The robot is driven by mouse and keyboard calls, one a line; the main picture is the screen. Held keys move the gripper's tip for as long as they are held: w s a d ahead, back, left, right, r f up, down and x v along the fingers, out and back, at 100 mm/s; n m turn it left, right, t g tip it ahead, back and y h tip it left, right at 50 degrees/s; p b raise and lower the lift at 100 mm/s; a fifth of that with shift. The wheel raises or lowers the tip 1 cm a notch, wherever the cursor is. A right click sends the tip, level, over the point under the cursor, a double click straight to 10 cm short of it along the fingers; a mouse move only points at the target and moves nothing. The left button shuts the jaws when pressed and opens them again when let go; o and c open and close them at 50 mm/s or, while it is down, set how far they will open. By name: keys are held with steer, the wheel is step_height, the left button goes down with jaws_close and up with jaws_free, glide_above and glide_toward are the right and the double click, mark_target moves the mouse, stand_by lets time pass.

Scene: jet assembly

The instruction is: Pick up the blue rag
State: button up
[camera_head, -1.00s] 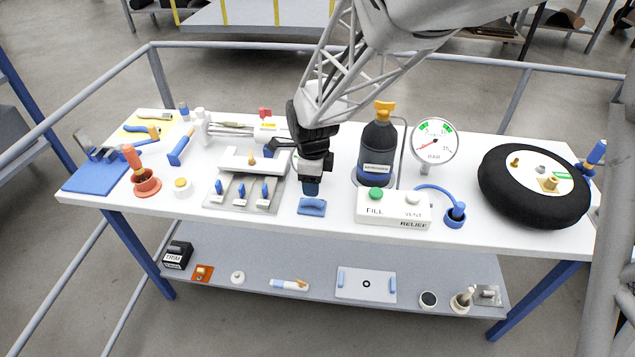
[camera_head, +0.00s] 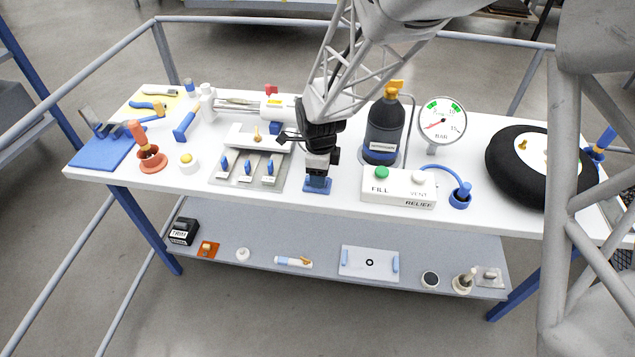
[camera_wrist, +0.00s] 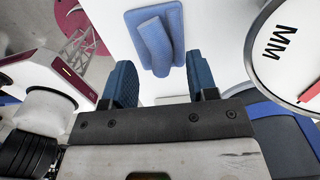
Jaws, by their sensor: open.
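The blue rag (camera_head: 318,187) lies near the front edge of the white table, left of the fill panel. In the wrist view the blue rag (camera_wrist: 173,22) is a flat textured piece with a raised roll on it. My gripper (camera_head: 318,177) is right above it, pointing down. In the wrist view my gripper (camera_wrist: 162,75) has its two blue-grey fingers apart with nothing between them. The roll lies ahead of the gap between the fingertips. In the head view the gripper hides part of the rag, and I cannot tell whether they touch.
The fill panel (camera_head: 399,188) is close on the right, with a dark bottle (camera_head: 383,135) and a gauge (camera_head: 441,122) behind it. A tray with blue switches (camera_head: 246,172) is close on the left. A blue mat (camera_head: 100,154) lies far left.

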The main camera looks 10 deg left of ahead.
steer(key=shift+f, duration=1)
jaws_close()
steer(key=shift+r, duration=0.15)
steer(key=shift+r, duration=0.8)
step_height(320, 180, up, 2)
steer(key=s+d, duration=0.3)
steer(key=s, duration=0.4)
steer(key=s+d+r, duration=0.1)
steer(key=s+d, duration=0.3)
steer(key=s, duration=0.3)
steer(key=shift+s, duration=0.2)
